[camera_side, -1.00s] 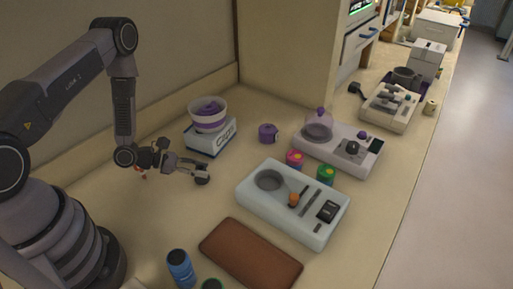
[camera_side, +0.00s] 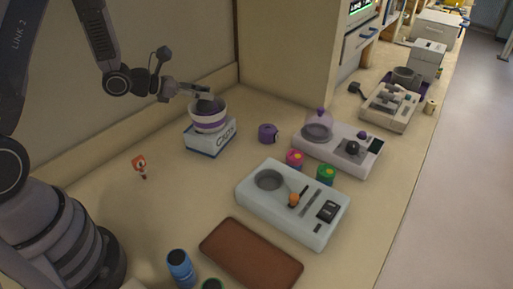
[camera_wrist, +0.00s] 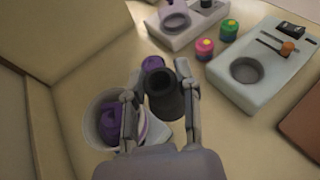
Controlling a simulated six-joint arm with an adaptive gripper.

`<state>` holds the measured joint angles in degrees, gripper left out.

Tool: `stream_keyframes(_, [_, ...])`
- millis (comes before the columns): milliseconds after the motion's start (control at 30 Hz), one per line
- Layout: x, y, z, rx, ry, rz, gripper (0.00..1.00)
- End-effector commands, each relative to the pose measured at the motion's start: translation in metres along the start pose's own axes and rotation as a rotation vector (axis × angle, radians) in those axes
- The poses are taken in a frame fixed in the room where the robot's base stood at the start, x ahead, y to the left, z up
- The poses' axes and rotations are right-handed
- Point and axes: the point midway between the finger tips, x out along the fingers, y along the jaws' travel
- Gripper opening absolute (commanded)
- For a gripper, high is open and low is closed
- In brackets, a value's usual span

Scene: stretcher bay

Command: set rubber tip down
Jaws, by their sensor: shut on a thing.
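The rubber tip (camera_wrist: 163,97) is a dark, hollow-ended cylinder. In the wrist view it sits between the two fingers of my gripper (camera_wrist: 160,80), which is shut on it. In the side view my gripper (camera_side: 204,93) is above the white and purple bowl (camera_side: 208,120); the tip is too small to make out clearly there. The bowl stands on a white labelled box (camera_side: 211,139). In the wrist view the bowl (camera_wrist: 101,137) holds purple contents and lies below and left of the tip. I cannot tell the exact gap between tip and bowl.
A purple jar (camera_side: 267,133) stands right of the bowl. Pink (camera_side: 294,159) and green (camera_side: 326,174) pots stand near a pale tray device (camera_side: 264,207). A domed device (camera_side: 340,148) is behind. A brown pad (camera_side: 250,257) and blue bottle (camera_side: 180,268) are in front. The table's left-centre is mostly clear.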

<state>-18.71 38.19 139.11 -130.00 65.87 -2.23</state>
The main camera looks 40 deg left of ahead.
Motion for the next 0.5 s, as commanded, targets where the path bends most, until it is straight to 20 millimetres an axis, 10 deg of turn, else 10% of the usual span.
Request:
stream_keyframes(200, [-0.016, 0.004, 0.068, -0.054, -0.006, 0.142, 0.00])
stream_keyframes(500, [-0.027, 0.003, 0.096, -0.089, 0.002, 0.212, 0.00])
